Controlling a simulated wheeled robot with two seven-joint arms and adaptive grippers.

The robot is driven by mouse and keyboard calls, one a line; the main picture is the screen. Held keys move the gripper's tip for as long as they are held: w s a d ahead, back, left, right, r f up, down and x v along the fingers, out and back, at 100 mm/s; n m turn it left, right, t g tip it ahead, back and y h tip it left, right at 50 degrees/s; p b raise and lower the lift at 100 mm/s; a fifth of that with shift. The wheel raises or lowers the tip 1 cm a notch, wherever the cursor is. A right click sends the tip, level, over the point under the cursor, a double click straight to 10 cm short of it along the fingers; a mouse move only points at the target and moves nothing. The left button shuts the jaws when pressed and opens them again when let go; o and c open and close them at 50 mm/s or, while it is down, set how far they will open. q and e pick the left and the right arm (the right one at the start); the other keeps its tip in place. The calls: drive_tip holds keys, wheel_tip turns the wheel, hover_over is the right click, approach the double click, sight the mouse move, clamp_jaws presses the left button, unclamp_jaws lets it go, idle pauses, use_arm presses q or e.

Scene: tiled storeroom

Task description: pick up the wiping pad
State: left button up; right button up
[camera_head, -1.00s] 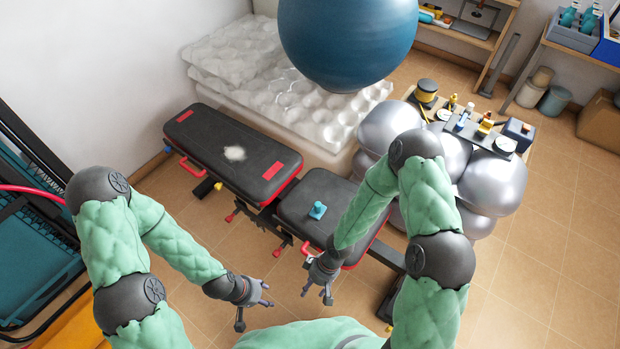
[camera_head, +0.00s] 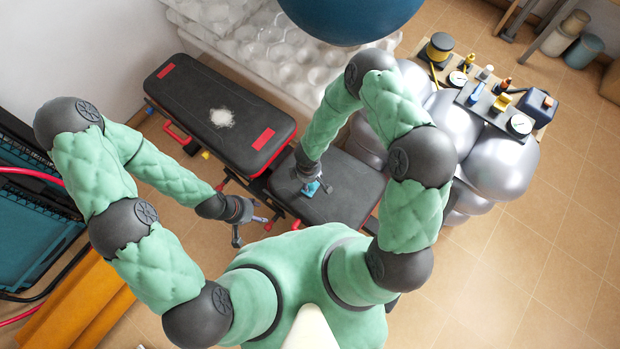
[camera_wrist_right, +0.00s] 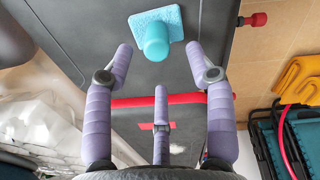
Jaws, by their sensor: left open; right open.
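The wiping pad is a teal square with a round knob on top. It lies on the dark bench seat (camera_head: 345,202). In the head view the pad (camera_head: 310,189) is partly hidden by my right gripper (camera_head: 314,180), which is over it. In the right wrist view the whole pad (camera_wrist_right: 158,30) shows just beyond the spread purple fingers of my right gripper (camera_wrist_right: 160,60), which is open and empty. My left gripper (camera_head: 252,226) is open and empty, left of the seat and above the floor.
A longer bench pad (camera_head: 215,115) with a white patch (camera_head: 222,118) stands left of the seat. Silver balloon-like cushions (camera_head: 500,163) and a board of small items (camera_head: 497,108) are at right. A blue ball (camera_head: 350,18) is at the back. Floor at lower right is clear.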

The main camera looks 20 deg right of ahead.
sight(310, 185)
drive_tip(key=shift+w+d+f+b, duration=0.15)
drive_tip(key=shift+f+b, duration=0.45)
drive_tip(key=shift+f, duration=0.95)
drive_tip(key=shift+s+d+f+b, duration=0.1)
drive_tip(key=shift+f+b, duration=0.45)
drive_tip(key=shift+f, duration=1)
clamp_jaws()
